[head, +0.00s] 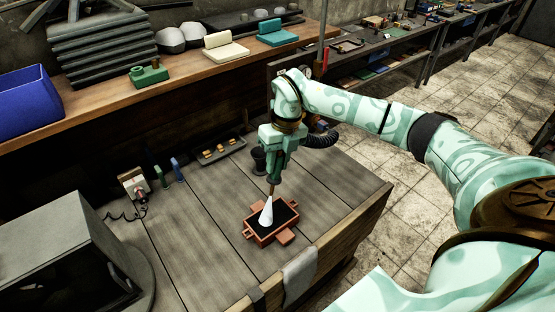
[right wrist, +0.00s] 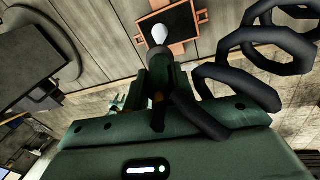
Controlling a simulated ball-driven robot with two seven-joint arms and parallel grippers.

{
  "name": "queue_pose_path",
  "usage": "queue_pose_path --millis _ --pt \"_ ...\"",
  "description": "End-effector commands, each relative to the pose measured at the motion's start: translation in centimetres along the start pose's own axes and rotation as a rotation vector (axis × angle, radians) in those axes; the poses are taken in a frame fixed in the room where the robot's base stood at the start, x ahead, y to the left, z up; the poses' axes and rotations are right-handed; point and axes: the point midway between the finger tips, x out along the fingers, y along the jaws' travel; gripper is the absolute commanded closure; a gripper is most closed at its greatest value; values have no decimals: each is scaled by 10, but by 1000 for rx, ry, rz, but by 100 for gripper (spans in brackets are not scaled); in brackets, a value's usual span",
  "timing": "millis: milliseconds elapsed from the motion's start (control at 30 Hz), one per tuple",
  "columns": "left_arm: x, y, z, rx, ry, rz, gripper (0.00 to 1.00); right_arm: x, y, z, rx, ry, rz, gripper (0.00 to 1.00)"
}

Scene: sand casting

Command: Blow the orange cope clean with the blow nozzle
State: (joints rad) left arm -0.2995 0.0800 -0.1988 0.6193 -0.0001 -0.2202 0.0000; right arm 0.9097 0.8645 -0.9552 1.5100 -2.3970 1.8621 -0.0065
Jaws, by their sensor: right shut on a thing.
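The orange cope (head: 262,239) is a small box frame with dark filling on the wooden bench; it also shows in the right wrist view (right wrist: 177,50). My right gripper (head: 273,174) is above it, pointing down, shut on the blow nozzle (head: 271,188). The nozzle also shows between the fingers in the right wrist view (right wrist: 158,62). A white cone (head: 266,213) spans from just under the nozzle tip down to the dark filling, widening downwards; it looks like an air jet. Whether the tip touches anything is unclear. My left gripper is out of view.
A black cup (head: 258,160) and a small tray (head: 222,151) stand behind the cope. Blue and green tools (head: 166,174) and a corded device (head: 134,187) are at left. A grey cloth (head: 299,274) hangs over the front edge.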

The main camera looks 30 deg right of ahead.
Motion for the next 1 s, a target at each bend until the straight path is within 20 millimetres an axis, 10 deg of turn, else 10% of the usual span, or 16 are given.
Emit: queue_pose_path --millis 1000 --pt "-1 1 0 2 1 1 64 -4 -20 4 -1 -1 0 97"
